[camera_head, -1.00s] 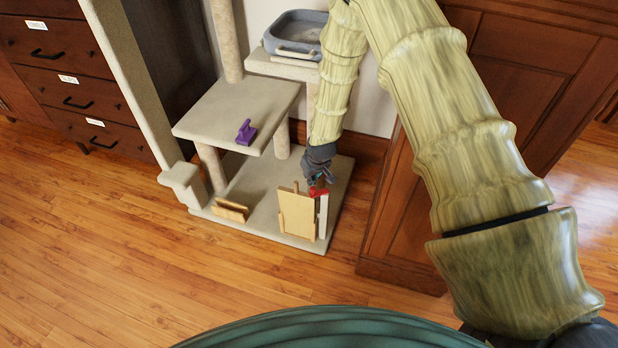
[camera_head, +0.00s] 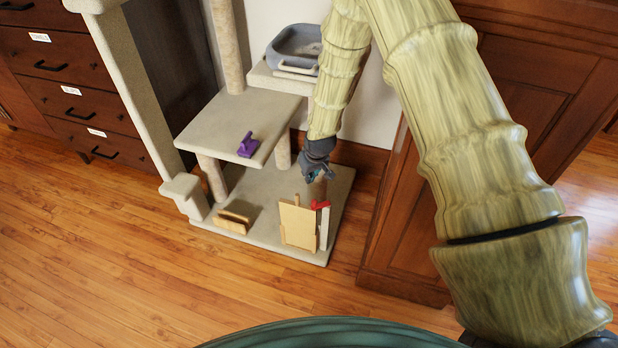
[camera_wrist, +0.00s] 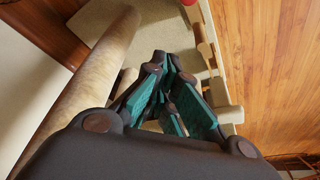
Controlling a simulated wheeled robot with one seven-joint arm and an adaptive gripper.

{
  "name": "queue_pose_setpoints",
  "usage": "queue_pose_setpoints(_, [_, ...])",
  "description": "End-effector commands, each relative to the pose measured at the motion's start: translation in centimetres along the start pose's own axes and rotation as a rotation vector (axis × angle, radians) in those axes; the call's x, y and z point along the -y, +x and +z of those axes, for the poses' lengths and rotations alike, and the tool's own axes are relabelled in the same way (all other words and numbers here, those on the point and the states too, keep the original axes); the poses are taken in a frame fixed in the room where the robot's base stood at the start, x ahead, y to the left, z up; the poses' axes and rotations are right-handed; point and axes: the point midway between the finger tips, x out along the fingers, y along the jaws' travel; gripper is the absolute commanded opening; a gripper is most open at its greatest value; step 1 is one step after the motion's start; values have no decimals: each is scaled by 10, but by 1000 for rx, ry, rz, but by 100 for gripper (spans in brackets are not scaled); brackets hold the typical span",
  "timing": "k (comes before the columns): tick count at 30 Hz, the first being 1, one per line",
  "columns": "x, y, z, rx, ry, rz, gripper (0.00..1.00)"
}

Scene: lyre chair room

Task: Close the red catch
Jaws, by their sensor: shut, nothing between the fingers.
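The red catch (camera_head: 320,205) is a small red piece at the top of the gap between an upright light wooden panel (camera_head: 298,226) and a narrow white post (camera_head: 324,229). It appears to lie roughly level, reaching toward the panel's top corner; whether it touches the panel is too small to tell. My gripper (camera_head: 318,173) is shut and empty, above and behind the catch, apart from it. In the wrist view my gripper (camera_wrist: 172,118) shows its teal finger pads, and a bit of red (camera_wrist: 188,2) shows at the top edge.
The panel stands on the carpeted base (camera_head: 265,243) of a cat tree. A beige shelf (camera_head: 210,135) with a purple object (camera_head: 248,145) is to the left. A grey tray (camera_head: 296,46) sits higher up. A wooden cabinet (camera_head: 410,220) stands close on the right.

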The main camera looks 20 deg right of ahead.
Motion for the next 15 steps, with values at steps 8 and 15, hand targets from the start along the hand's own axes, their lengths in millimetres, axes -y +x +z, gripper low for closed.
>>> queue_pose_setpoints(8, [-3, -38, 0, 0, 3, 1, 0])
queue_pose_setpoints(15, [-4, -46, 0, -6, -38, 6, 31])
